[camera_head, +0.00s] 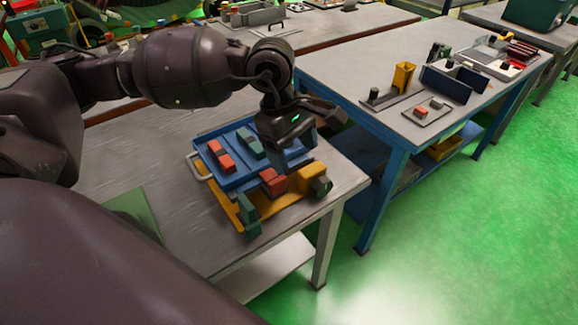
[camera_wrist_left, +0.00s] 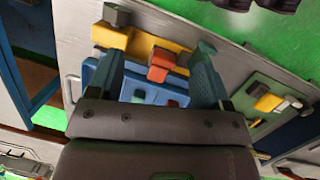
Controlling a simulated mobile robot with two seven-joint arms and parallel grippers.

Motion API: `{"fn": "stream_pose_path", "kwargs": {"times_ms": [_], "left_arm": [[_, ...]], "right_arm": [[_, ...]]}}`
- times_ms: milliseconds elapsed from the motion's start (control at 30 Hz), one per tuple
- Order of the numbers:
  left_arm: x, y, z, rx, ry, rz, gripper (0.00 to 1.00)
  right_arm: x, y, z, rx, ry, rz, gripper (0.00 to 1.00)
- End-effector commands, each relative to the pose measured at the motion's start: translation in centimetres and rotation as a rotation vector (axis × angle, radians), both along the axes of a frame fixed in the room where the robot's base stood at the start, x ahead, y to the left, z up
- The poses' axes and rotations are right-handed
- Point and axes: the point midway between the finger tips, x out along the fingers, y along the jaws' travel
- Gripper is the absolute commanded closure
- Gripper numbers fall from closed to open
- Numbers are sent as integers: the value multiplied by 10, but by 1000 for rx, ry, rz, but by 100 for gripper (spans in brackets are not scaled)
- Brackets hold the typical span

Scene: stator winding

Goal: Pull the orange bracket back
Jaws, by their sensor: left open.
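The orange bracket (camera_head: 272,208) lies along the front edge of the near table, in front of a blue tray (camera_head: 203,182). A yellow block with a dark knob (camera_head: 321,187) stands at its right end and a dark green block (camera_head: 248,213) at its left end. A red block (camera_head: 272,182) sits near its middle. My left gripper (camera_head: 290,160) is above the tray and bracket, pointing down. In the left wrist view its open fingers (camera_wrist_left: 158,62) have the red block (camera_wrist_left: 160,66) between them in the picture; the bracket (camera_wrist_left: 143,45) shows beyond. I cannot tell whether they touch. My right gripper is not in view.
The tray holds red blocks (camera_head: 221,156) and green blocks (camera_head: 250,143). A green mat (camera_head: 135,212) lies at the left of the near table. Another table (camera_head: 345,65) to the right carries a yellow holder (camera_head: 403,76) and a blue bin (camera_head: 445,84). A gap separates the tables.

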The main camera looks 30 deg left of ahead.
Motion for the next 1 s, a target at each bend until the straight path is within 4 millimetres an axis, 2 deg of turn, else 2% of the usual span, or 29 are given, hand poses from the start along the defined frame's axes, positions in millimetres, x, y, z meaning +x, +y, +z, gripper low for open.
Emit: {"fn": "stream_pose_path", "kwargs": {"times_ms": [100, 200, 467, 1000], "left_arm": [[0, 24, -4, 156, -19, -78, 28], [-2, 36, -5, 231, -9, -126, 28], [-5, 40, -15, 255, 4, -177, 28], [-5, 39, -98, 251, 5, -175, 28]], "right_arm": [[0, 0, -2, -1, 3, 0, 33], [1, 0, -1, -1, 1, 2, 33], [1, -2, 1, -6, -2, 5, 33], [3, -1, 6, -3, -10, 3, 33]]}}
